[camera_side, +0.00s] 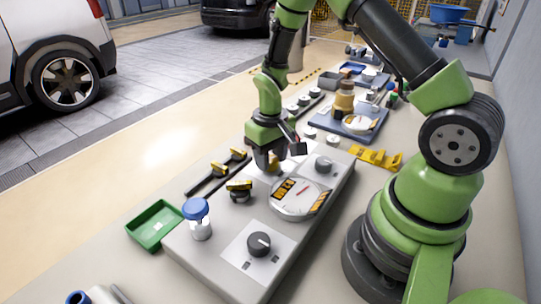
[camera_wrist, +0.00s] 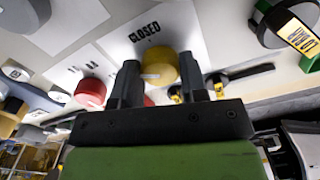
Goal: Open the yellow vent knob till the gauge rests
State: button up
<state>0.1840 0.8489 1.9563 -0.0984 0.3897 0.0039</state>
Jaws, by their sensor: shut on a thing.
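The yellow vent knob (camera_wrist: 160,66) sits between the two fingers of my gripper (camera_wrist: 161,82) in the wrist view. The fingers are closed on its sides. A white plate (camera_wrist: 143,30) marked "CLOSED" lies beside the knob. In the side view my gripper (camera_side: 268,164) points down at the grey panel (camera_side: 205,255), and only a bit of yellow shows at its tips. The round gauge (camera_side: 298,198) is just right of my gripper, with a white face and orange labels. A thin red needle shows, but its reading is too small to tell.
A black knob with a yellow top (camera_side: 239,191), a grey knob (camera_side: 323,164) and a black dial (camera_side: 259,243) stand close by on the panel. A blue-capped bottle (camera_side: 197,220) stands at its left, beside a green tray (camera_side: 155,226). A yellow rack (camera_side: 376,157) lies behind right.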

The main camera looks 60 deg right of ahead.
aim_at(271, 159)
jog(key=shift+n, duration=1.5)
jog(key=o, duration=0.9)
jog(key=shift+r, duration=0.1)
notch_tip(271, 159, up, 9)
jog(key=shift+r, duration=0.4)
